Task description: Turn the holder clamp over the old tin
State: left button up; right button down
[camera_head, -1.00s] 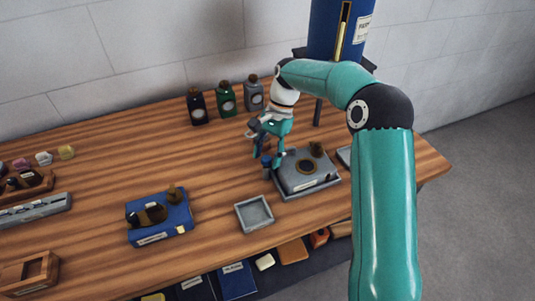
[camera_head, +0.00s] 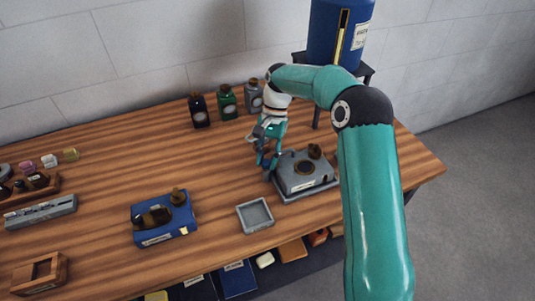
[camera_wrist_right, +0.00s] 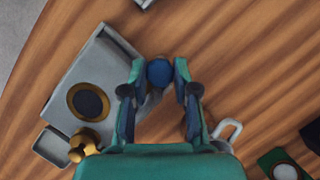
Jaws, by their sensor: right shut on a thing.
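The grey holder (camera_head: 318,182) stands on the table near its right end, with a dark round top in a brass ring (camera_head: 304,168) and a brass knob (camera_head: 315,151) behind it. It also shows in the right wrist view (camera_wrist_right: 62,100). I cannot tell whether the ringed round piece is the old tin. A blue round knob (camera_wrist_right: 160,72), apparently the clamp's, is at the holder's side. My right gripper (camera_head: 267,164) is shut on this knob, pointing down; the fingers lie on both sides of it in the right wrist view (camera_wrist_right: 158,82). My left gripper is out of view.
A small empty grey tray (camera_head: 242,220) lies in front of the holder. A blue box (camera_head: 178,233) with brown parts stands to the left. Several dark bottles (camera_head: 227,103) stand at the back near the wall. A blue cylinder (camera_head: 325,30) stands behind on a dark stand.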

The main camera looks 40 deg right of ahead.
jog(key=c, duration=0.9)
grip_release()
jog(key=shift+r, duration=0.1)
jog(key=shift+v, duration=5.85)
